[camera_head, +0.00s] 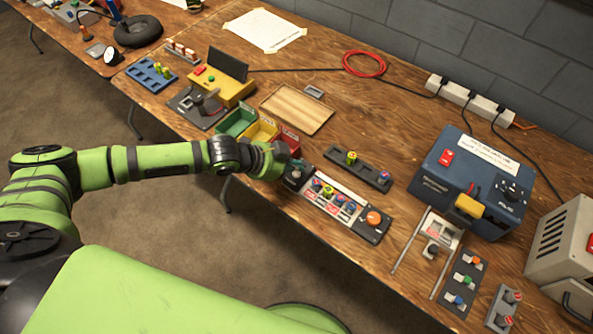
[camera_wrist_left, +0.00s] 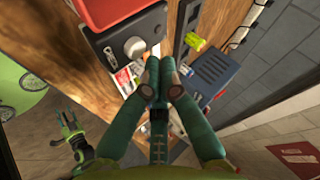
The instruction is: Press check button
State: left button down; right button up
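A dark tester panel (camera_head: 337,205) lies near the front edge of the table, with a white strip of coloured cells. A round orange button (camera_head: 373,217) sits at its right end; I see no readable "check" label. My left gripper (camera_head: 297,168) is over the panel's left end, away from the orange button. In the left wrist view its two fingers (camera_wrist_left: 161,75) are close together with nothing visible between them, and they hide part of the panel. A green gripper, seemingly my right one (camera_wrist_left: 70,125), shows small at the lower left there.
A dark tray (camera_head: 358,167) with a yellow-green cell lies behind the panel. Green, yellow and red bins (camera_head: 262,130) stand to the left. A blue box (camera_head: 470,185) with a red switch and small switch plates (camera_head: 462,282) stand to the right.

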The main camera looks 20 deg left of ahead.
aim_at(294, 174)
pick_arm(q)
jog(key=shift+f, duration=0.15)
jog(key=shift+f, duration=0.3)
jog(key=shift+f, duration=0.4)
dwell(0.7)
jog(key=shift+r, duration=0.1)
jog(key=shift+r+p, duration=0.7)
jog(key=shift+r, duration=0.05)
notch_tip(294, 174, up, 5)
jog(key=p, duration=0.5)
jog(key=shift+r, duration=0.1)
dwell(0.4)
